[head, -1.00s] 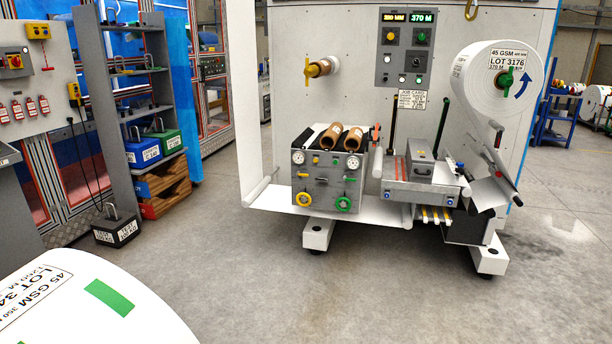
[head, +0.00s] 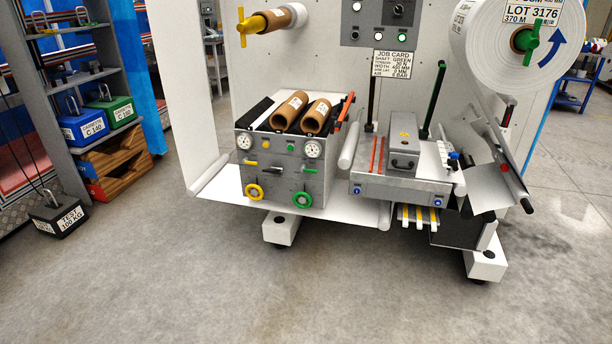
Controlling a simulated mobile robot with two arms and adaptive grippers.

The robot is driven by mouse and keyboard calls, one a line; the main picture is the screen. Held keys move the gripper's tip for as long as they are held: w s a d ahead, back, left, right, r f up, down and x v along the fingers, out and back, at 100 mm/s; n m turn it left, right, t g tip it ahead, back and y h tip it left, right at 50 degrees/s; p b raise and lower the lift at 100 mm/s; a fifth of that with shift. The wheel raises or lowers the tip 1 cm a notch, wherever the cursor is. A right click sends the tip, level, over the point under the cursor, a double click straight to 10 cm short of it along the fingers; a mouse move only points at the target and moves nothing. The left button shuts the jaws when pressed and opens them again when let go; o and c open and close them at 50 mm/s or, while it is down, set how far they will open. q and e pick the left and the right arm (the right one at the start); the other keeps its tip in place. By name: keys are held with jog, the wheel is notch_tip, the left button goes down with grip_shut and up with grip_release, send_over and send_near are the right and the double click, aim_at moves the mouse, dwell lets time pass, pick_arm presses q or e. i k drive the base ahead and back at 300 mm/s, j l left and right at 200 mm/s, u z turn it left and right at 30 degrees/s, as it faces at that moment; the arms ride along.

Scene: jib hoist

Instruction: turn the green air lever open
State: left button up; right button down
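The control box (head: 281,172) stands on the white ledge of the machine. On its front face a small green lever (head: 311,171) sits below the right gauge (head: 313,149), above the green handwheel (head: 303,198). It looks roughly level, but is too small to tell its setting. A yellow lever (head: 250,163) sits below the left gauge (head: 245,142), above the yellow handwheel (head: 255,191). A larger green handle (head: 530,39) is at the core of the paper roll (head: 490,45). Neither gripper is in view.
Cardboard cores (head: 317,117) lie on top of the control box. A grey unit (head: 404,185) stands right of it. White machine feet (head: 281,229) stick out at floor level. A test weight (head: 58,214) stands by the left shelf. The floor (head: 230,290) in front is clear.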

aim_at(303, 170)
jog(key=i+j, duration=0.35)
jog(key=i, duration=0.15)
jog(key=i+j, duration=0.35)
jog(key=i, duration=0.15)
